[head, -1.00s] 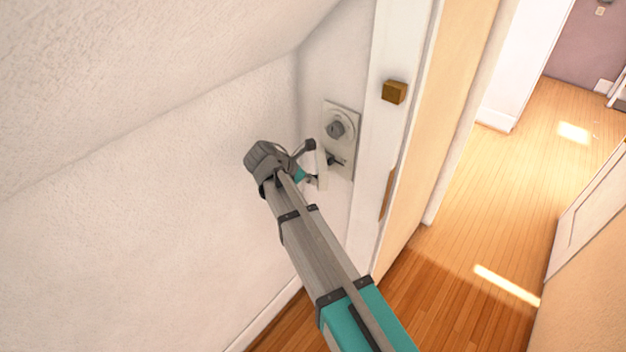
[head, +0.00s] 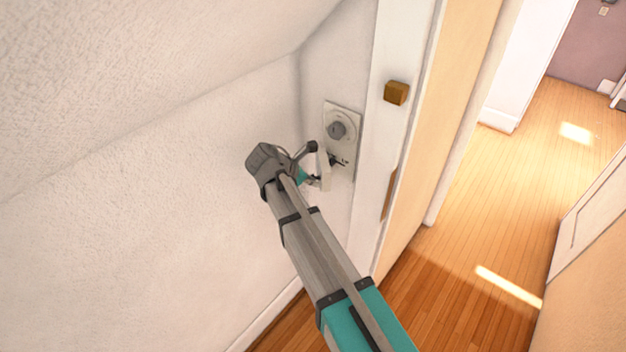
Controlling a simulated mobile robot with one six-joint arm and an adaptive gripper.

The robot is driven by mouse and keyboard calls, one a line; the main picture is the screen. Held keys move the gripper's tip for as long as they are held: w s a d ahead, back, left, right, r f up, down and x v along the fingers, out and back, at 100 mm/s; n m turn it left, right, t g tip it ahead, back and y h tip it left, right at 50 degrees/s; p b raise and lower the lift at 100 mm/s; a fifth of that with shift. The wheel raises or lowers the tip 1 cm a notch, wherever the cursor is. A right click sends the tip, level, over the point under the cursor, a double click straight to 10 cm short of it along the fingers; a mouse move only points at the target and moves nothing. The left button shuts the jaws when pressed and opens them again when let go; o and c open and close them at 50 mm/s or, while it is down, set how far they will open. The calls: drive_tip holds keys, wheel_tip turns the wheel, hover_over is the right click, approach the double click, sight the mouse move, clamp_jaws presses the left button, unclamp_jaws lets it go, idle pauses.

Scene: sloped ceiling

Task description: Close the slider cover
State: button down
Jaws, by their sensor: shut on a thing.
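A pale wall plate (head: 343,112) is fixed on the narrow wall beside the door frame. It has a grey round knob (head: 338,130) in its upper half and small dark parts (head: 338,162) in its lower half. The slider cover (head: 325,172), a small white flap, stands out in front of the plate's lower half. My gripper (head: 314,163) comes from the left and is shut on the cover, with one dark fingertip above and the other low beside it. The exact contact is small and partly hidden.
A white door frame with a brown wooden block (head: 396,92) stands just right of the plate. The textured wall (head: 150,220) and sloped ceiling (head: 140,70) lie close on the left. A hallway with open wooden floor (head: 520,200) is at the right.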

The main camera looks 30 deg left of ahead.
drive_tip(key=s+f+p+v, duration=0.1)
drive_tip(key=p+v, duration=0.6)
drive_tip(key=v, duration=0.5)
drive_tip(key=shift+a+f, duration=0.15)
drive_tip(key=shift+f, duration=0.05)
drive_tip(key=shift+s+f, duration=0.15)
drive_tip(key=s+a+f+m+t+y+b, duration=0.1)
drive_tip(key=f+m+t+b, duration=0.3)
drive_tip(key=b, duration=0.6)
drive_tip(key=s+a+f+m+t+y+b, duration=0.1)
drive_tip(key=s+f+m+t+b, duration=0.2)
drive_tip(key=m+t+b, duration=0.3)
drive_tip(key=shift+s+f+m+y+b, duration=0.3)
drive_tip(key=shift+s+f+m+b, duration=0.15)
drive_tip(key=shift+m+b, duration=1.8)
drive_tip(key=shift+w+a+n+b, duration=0.1)
drive_tip(key=shift+w+n+b, duration=0.05)
drive_tip(key=shift+n+b, duration=0.25)
